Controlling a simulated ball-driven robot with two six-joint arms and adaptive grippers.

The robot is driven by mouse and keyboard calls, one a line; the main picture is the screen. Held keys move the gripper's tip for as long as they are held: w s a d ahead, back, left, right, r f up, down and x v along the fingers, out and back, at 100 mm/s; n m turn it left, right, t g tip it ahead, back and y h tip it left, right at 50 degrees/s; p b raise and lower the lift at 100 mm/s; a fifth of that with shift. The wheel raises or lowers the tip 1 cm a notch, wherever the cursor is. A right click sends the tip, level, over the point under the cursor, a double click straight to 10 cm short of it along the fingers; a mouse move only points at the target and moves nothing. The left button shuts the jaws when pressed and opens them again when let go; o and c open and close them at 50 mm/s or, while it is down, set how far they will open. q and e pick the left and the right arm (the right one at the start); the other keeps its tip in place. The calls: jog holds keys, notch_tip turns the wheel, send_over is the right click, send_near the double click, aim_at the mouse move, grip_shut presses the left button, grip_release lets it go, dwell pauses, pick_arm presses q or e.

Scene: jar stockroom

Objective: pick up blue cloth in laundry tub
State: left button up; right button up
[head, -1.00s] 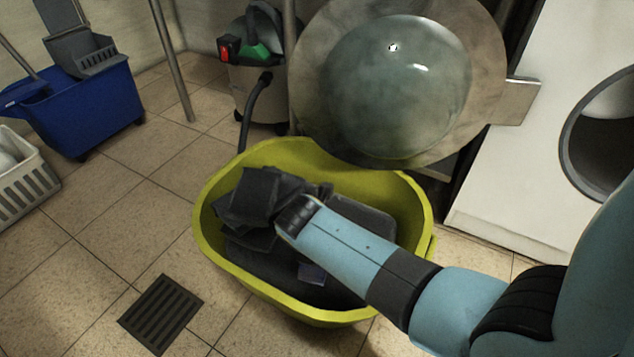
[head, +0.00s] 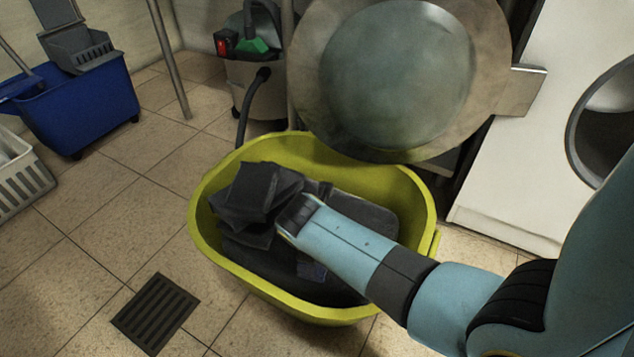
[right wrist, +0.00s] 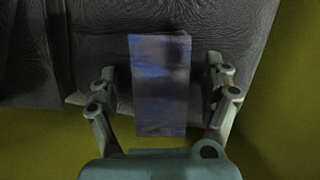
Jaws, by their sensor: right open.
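The yellow-green laundry tub (head: 425,205) stands on the tiled floor and holds dark grey cloths. The blue cloth (head: 312,271) shows in the head view as a small dark blue patch low in the tub, partly hidden by my right arm. In the right wrist view the blue cloth (right wrist: 160,95) is a folded, mottled blue-grey rectangle lying against dark grey cloth. My right gripper (right wrist: 161,75) is open, with one finger on each side of the blue cloth and visible gaps between. In the head view its fingers are hidden. My left gripper is not in view.
Dark grey cloths (head: 248,195) are heaped in the tub's left part. A round, open washer door (head: 400,80) overhangs the tub's back edge, beside a white washer (head: 530,150). A vacuum (head: 250,80) and blue mop bucket (head: 75,110) stand behind.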

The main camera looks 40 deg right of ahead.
jog(key=shift+f, duration=0.25)
jog(key=shift+s+a, duration=0.1)
jog(key=c, duration=1.2)
